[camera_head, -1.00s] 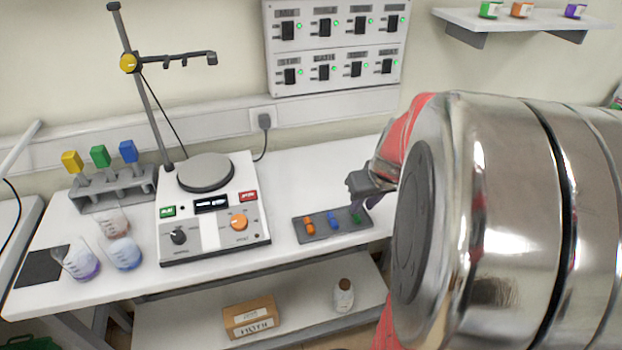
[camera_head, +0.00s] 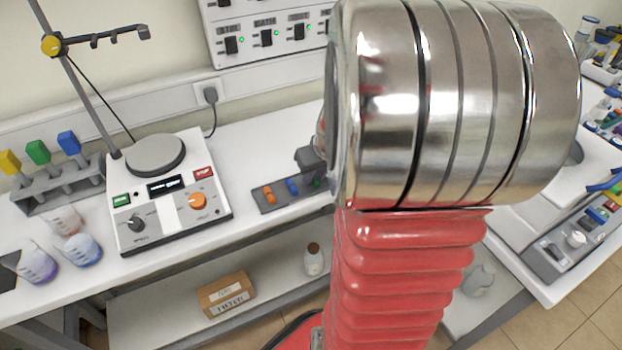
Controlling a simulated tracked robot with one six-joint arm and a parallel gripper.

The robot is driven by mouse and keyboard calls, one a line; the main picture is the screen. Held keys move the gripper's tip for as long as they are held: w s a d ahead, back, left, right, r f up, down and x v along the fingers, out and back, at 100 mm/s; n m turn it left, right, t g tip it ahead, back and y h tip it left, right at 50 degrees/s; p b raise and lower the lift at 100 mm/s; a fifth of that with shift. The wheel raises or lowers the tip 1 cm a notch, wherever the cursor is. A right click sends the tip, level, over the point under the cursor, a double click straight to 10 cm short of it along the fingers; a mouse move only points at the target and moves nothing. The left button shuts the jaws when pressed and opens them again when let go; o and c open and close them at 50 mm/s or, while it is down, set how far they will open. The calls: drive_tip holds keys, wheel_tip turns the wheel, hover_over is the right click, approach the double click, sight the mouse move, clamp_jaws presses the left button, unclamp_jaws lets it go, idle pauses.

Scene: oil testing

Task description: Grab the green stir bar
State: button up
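The green stir bar (camera_head: 317,183) lies at the right end of a small dark grey tray (camera_head: 268,208) on the white bench. It is partly hidden by my arm. A blue stir bar (camera_head: 292,187) and an orange stir bar (camera_head: 268,195) lie to its left in the same tray. My gripper (camera_head: 309,163) shows as a dark grey piece just above and behind the green bar. The large metal joint of my arm hides most of it. I cannot see its fingers clearly or any contact with the bar.
A hotplate stirrer (camera_head: 170,225) stands left of the tray, with a stand (camera_head: 80,85) behind it. Beakers (camera_head: 80,249) and a rack (camera_head: 45,200) are farther left. A box (camera_head: 226,296) and a bottle (camera_head: 313,260) are on the lower shelf. Another bench (camera_head: 545,285) is at right.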

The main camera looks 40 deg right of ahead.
sight(315, 180)
idle(0.3)
clamp_jaws()
drive_tip(key=shift+r, duration=0.2)
wheel_tip(315, 180, up, 10)
drive_tip(key=shift+f, duration=0.15)
idle(0.5)
idle(0.4)
